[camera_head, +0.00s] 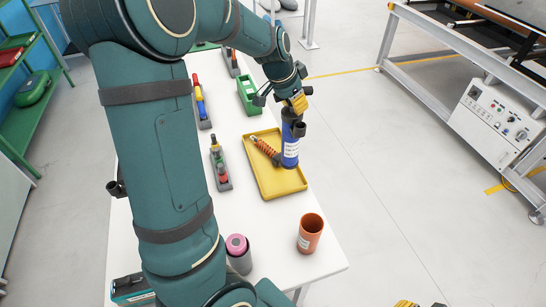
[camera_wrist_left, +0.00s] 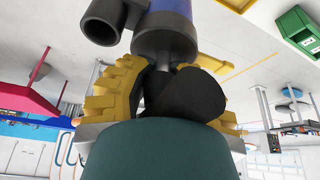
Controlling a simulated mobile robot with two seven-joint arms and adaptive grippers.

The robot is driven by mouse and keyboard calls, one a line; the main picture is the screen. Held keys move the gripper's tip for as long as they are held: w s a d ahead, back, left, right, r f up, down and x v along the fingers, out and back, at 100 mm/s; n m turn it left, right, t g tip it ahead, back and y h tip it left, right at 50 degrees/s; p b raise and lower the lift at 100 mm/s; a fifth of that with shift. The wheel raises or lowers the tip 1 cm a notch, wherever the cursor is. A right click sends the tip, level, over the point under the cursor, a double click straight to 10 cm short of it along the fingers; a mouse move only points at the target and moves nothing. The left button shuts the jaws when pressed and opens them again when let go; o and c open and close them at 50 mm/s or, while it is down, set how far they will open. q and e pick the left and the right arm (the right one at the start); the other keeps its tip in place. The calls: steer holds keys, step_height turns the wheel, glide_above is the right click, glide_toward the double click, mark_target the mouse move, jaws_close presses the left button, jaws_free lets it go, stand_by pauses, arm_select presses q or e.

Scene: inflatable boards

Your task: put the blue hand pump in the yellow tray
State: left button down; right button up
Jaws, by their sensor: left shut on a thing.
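The blue hand pump (camera_head: 290,151) hangs upright below my left gripper (camera_head: 298,103). The gripper is shut on its top end. In the left wrist view the yellow ridged fingers (camera_wrist_left: 165,100) close around the black handle (camera_wrist_left: 182,98), with the grey neck and blue body (camera_wrist_left: 172,6) beyond. The yellow tray (camera_head: 280,188) lies on the white table. The pump's lower end overlaps the tray's right part in the head view; I cannot tell whether it touches. Yellow-and-dark tips of my right gripper (camera_head: 420,304) barely show at the bottom edge.
An orange spring-like part (camera_head: 265,148) lies in the tray, left of the pump. An orange cup (camera_head: 310,233) and a grey cup with a pink roll (camera_head: 238,254) stand nearer. A green bin (camera_head: 248,95) and narrow grey holders (camera_head: 220,165) stand behind and left.

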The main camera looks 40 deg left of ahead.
mark_target(292, 132)
arm_select(q)
steer(key=shift+s, duration=0.15)
steer(key=shift+b, duration=0.35)
step_height(292, 132, down, 10)
steer(key=shift+r, duration=0.1)
stand_by(0.6)
steer(key=shift+b, duration=0.3)
steer(key=shift+f, duration=0.2)
steer(key=c, duration=0.9)
jaws_free()
steer(key=shift+o, duration=0.2)
